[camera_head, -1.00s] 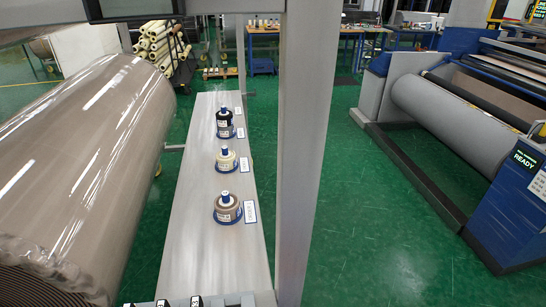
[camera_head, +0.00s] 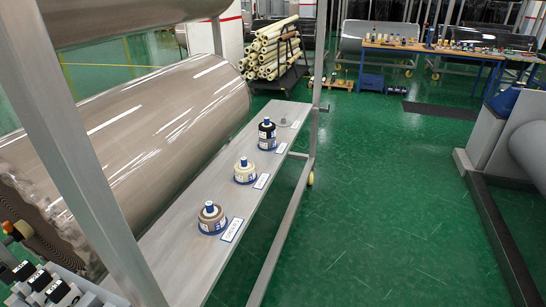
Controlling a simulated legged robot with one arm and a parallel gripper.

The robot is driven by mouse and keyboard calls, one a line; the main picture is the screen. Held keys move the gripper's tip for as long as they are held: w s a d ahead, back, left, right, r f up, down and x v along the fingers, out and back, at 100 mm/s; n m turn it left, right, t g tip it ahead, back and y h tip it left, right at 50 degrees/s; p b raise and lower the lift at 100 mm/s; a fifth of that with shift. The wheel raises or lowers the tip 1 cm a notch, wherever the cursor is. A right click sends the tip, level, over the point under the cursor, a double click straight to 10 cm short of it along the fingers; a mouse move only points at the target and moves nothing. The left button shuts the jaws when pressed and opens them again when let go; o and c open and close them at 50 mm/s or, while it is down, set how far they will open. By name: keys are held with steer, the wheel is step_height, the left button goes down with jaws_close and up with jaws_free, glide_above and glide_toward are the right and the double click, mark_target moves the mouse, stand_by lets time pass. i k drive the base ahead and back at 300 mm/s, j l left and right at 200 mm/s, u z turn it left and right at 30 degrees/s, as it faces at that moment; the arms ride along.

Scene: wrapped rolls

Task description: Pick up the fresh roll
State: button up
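A large wrapped roll (camera_head: 150,125) in clear glossy film, brown-grey, lies on its side at the left, behind a grey post. Part of a second big roll (camera_head: 140,8) shows above it at the top edge. Which of them is the fresh roll I cannot tell. My gripper is not in view.
A grey shelf (camera_head: 185,262) runs beside the roll and bears a brown spool (camera_head: 212,220), a cream spool (camera_head: 244,173) and a black spool (camera_head: 267,136). A rack of yellow rolls (camera_head: 272,50) and a workbench (camera_head: 430,51) stand behind. Green floor (camera_head: 390,200) is open at right.

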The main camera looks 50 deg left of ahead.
mark_target(245, 169)
steer(key=i+j+u, duration=0.2)
steer(key=i+u, duration=0.25)
steer(key=i+j+u, duration=0.1)
steer(key=i+u, duration=0.2)
steer(key=u, duration=0.2)
steer(key=i+l+u, duration=0.1)
steer(key=i+u, duration=0.35)
steer(key=i+l+u, duration=0.25)
steer(key=u, duration=0.25)
steer(key=i+u, duration=0.7)
steer(key=i+l+u, duration=0.2)
steer(key=i+u, duration=0.15)
steer(key=i, duration=0.05)
